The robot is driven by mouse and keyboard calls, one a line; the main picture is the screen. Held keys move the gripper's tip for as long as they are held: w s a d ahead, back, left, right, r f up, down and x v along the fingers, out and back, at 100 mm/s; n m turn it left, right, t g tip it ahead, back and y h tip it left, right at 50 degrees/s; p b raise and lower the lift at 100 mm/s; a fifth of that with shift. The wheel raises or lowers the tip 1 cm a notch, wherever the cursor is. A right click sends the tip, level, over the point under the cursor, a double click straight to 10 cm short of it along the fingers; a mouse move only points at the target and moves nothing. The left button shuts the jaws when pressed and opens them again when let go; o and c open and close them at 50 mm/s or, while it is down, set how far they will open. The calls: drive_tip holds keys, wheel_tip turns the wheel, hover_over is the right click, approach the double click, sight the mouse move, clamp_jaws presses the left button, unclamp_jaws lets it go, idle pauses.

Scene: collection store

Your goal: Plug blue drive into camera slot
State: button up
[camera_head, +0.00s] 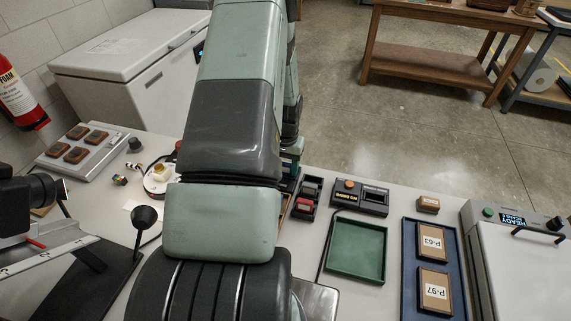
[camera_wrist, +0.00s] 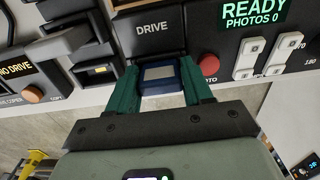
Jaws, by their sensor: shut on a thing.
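In the wrist view my gripper (camera_wrist: 161,88) has its two green fingers closed on either side of the blue drive (camera_wrist: 173,88). The drive has a pale grey label and sits directly below the word DRIVE on the dark camera housing (camera_wrist: 152,45). The drive is at the slot face, but I cannot tell how deep it is in. The slot opening is hidden behind the drive. The housing's screen (camera_wrist: 252,14) reads READY, PHOTOS 0. In the head view my arm covers the gripper and most of the camera.
A red button (camera_wrist: 208,65) is right of the drive, beside white switches (camera_wrist: 268,55). A NO DRIVE box (camera_wrist: 22,72) and a dark drive holder (camera_wrist: 95,72) are at left. In the head view, a green tray (camera_head: 357,250) and a blue tray (camera_head: 408,285) lie at right.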

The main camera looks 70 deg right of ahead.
sight(286, 164)
drive_tip(key=o, duration=0.8)
drive_tip(key=shift+c, duration=0.2)
wheel_tip(286, 164, up, 11)
idle(0.5)
idle(0.5)
